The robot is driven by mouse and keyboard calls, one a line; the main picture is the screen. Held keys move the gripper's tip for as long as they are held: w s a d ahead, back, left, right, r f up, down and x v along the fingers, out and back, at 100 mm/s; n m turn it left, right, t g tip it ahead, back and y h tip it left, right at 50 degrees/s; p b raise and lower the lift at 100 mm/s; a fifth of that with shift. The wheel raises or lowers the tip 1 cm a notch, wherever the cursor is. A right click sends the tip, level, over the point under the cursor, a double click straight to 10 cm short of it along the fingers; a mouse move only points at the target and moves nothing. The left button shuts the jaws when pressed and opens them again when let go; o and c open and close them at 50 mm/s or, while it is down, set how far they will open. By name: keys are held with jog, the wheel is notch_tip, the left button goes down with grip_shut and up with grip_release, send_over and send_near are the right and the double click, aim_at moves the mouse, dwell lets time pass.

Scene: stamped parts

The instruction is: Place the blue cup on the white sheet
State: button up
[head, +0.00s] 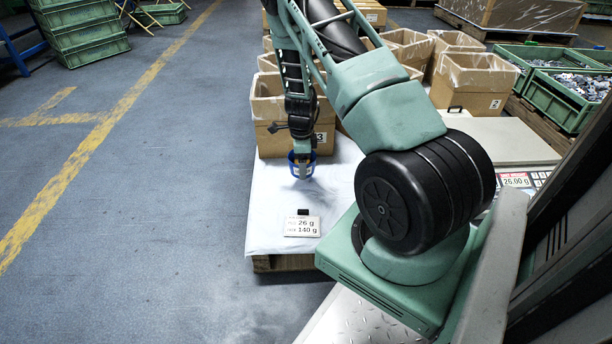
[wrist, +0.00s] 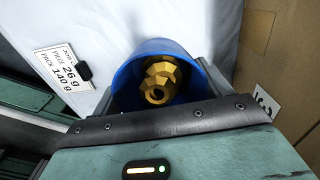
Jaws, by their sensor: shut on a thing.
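The blue cup (head: 301,165) is held in my gripper (head: 302,157) over the white sheet (head: 280,215) in the head view. In the wrist view the blue cup (wrist: 192,52) is tilted toward the camera and holds several brass-coloured nut-like parts (wrist: 160,82). My gripper is shut on the cup; its fingers are mostly hidden by the wrist housing. The white sheet (wrist: 125,22) shows behind the cup in the wrist view. I cannot tell whether the cup's base touches the sheet.
A label card (head: 302,226) reading 26 g and 140 g lies on the sheet's near part. A cardboard box (head: 268,138) marked 3 stands just behind the cup. A scale display (head: 515,181) reads 26.00 g at right. The sheet's left and near parts are clear around the card.

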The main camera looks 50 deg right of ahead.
notch_tip(320, 180, down, 5)
jog(key=b, duration=0.2)
jog(key=shift+r+b, duration=0.15)
jog(key=shift+b, duration=0.2)
jog(key=shift+r, duration=0.1)
jog(key=o, duration=1.2)
jog(key=shift+c, duration=0.2)
